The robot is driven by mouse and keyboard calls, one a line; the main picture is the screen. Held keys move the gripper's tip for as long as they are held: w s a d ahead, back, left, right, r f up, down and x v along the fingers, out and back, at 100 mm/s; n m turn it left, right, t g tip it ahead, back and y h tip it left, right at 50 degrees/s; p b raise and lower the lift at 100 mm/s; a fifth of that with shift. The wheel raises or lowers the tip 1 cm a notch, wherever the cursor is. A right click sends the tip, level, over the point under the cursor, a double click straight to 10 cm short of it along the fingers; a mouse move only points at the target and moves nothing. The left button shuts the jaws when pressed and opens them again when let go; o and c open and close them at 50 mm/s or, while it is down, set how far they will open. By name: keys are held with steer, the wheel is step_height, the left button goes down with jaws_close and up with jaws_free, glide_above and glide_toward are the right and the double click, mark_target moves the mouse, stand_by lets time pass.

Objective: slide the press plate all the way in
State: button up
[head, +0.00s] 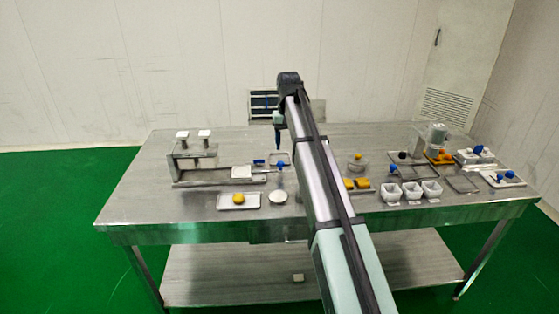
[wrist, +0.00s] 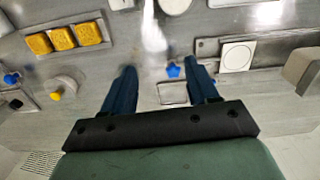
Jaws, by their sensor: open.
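The press stands at the left of the table, a grey frame (head: 194,153) with two white-topped posts over a long base (head: 205,181). A white square plate, which looks like the press plate (head: 242,172), lies on this base to the right of the frame, outside it. In the wrist view the plate (wrist: 238,56) shows a round outline on top, right of my fingers. My gripper (head: 278,146) points down above the table, behind and right of the plate. Its blue fingers (wrist: 160,68) are spread apart with nothing held between them.
A tray with a yellow ball (head: 238,200) and a white disc (head: 278,196) are in front of the press. White cups (head: 412,190) and yellow blocks (wrist: 62,38) lie to the table's right.

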mark_target(281, 162)
steer(key=w+a+r+m, duration=0.1)
steer(key=w+a+m, duration=0.1)
steer(key=w+m, duration=0.75)
steer(key=shift+m, duration=0.95)
steer(key=f, duration=0.4)
steer(key=s+f, duration=0.1)
steer(key=f, duration=0.8)
steer(key=shift+s+d+f, duration=0.2)
steer(key=shift+s, duration=0.05)
jaws_close()
